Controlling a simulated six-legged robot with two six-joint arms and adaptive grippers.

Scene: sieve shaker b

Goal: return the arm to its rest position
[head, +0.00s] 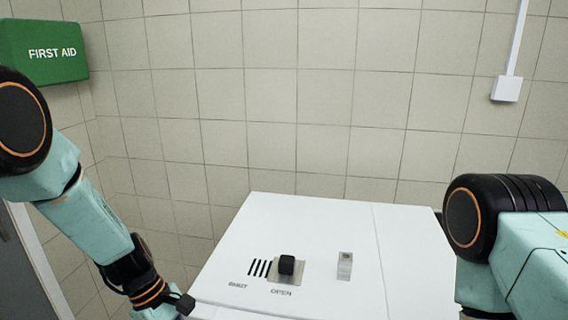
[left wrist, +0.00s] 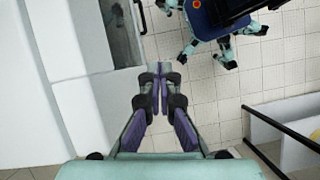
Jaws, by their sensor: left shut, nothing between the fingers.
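My left arm (head: 95,220) comes in from the left in the head view and points down beside the left side of the white machine. Its gripper end is at the bottom edge of that view and mostly cut off. In the left wrist view my left gripper (left wrist: 159,75) has its fingertips together, with nothing between them. My right arm (head: 520,245) shows at the right edge of the head view, but its gripper is out of view.
The white machine (head: 320,220) has a black knob (head: 287,264) on a metal plate above the OPEN label, and a small metal block (head: 345,265). A green first aid box (head: 45,50) hangs on the tiled wall. Black rails (left wrist: 285,130) stand at right in the wrist view.

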